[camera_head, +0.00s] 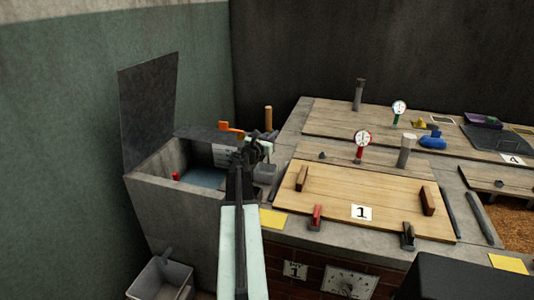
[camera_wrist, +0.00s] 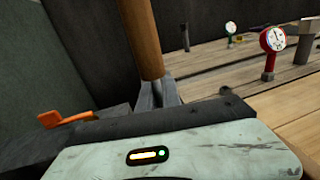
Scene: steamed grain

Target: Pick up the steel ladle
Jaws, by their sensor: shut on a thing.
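An upright brown wooden handle stands at my gripper in the wrist view (camera_wrist: 143,42). It also shows above the gripper in the head view (camera_head: 268,117). I take it for the steel ladle's handle; no steel bowl shows, and the lower part is hidden behind my gripper. My gripper (camera_wrist: 158,95) has its grey fingers closed around the handle's lower end. In the head view the gripper is over the left end of the counter, beside the open water basin.
The stone basin (camera_head: 148,197) with a raised dark lid (camera_head: 150,110) is at left. An orange lever-like piece (camera_head: 231,128) is close left of my gripper. Right are wooden boards (camera_head: 360,205) with gauges, a grey post (camera_head: 405,150) and a blue object (camera_head: 433,140). A grey bin (camera_head: 160,280) stands below.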

